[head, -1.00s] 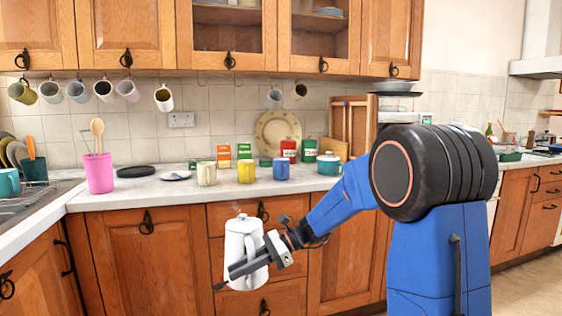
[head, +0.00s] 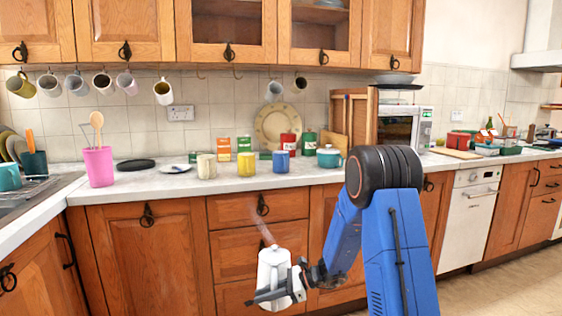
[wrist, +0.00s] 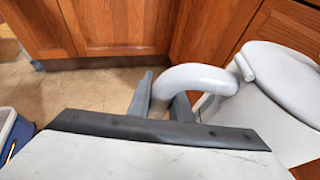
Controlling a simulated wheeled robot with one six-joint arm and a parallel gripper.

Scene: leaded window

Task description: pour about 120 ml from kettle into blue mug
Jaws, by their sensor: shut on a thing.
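The white kettle (head: 272,268) is held in front of the drawers, below counter height, roughly upright, with faint steam above it. My gripper (head: 275,291) is shut on its handle. The wrist view shows the kettle's handle (wrist: 205,78) between my gripper's fingers (wrist: 160,97), with the kettle's lid and body (wrist: 280,85) to the right. The blue mug (head: 281,161) stands on the counter above and behind the kettle, right of the yellow mug (head: 246,166). The inside of the blue mug is hidden.
A cream mug (head: 206,166) and a teal pot (head: 329,157) share the counter (head: 130,187) with the blue mug. Cans and packets stand behind. The counter's front edge and drawer fronts (head: 258,208) lie close beyond the kettle. A pink holder (head: 98,167) stands farther left.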

